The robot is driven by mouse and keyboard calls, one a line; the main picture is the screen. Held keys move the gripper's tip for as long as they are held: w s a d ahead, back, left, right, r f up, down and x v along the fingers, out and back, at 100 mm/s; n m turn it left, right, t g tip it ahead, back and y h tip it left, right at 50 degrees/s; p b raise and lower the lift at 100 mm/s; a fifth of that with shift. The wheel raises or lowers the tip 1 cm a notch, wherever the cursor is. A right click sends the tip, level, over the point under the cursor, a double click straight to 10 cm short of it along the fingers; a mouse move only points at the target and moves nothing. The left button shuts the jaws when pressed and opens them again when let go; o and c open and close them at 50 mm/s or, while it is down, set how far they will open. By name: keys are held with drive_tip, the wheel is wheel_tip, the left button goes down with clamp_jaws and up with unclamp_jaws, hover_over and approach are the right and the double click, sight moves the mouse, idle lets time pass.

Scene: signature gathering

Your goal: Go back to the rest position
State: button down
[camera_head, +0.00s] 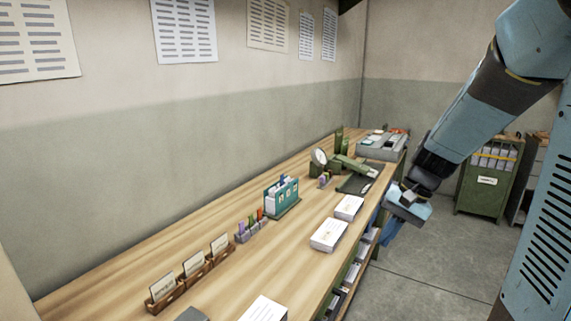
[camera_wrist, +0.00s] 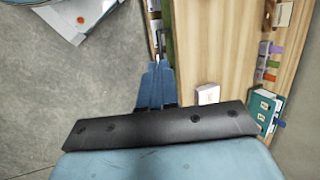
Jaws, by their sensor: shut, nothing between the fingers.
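My gripper (camera_head: 386,238) hangs beyond the front edge of the wooden desk (camera_head: 215,290), over the floor, pointing down. In the wrist view its blue fingers (camera_wrist: 154,88) are together with nothing between them. The gripper is apart from the paper stacks, and the nearer part of my arm reaches in from the upper right.
Paper stacks (camera_head: 329,235), a teal file holder (camera_head: 283,197) and wooden card holders (camera_head: 164,288) stand on the desk. A grey tray (camera_head: 383,147) is at its far end. A green cabinet (camera_head: 488,180) stands behind my arm. Floor (camera_head: 440,265) is clear beside the desk.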

drive_tip(key=s+r+n+t+h, duration=0.4)
drive_tip(key=s+r+n+t, duration=0.1)
drive_tip(key=s+r, duration=0.7)
drive_tip(key=shift+s+d+t+h, duration=0.2)
drive_tip(key=shift+s+t+h, duration=0.1)
drive_tip(key=shift+s+t, duration=0.2)
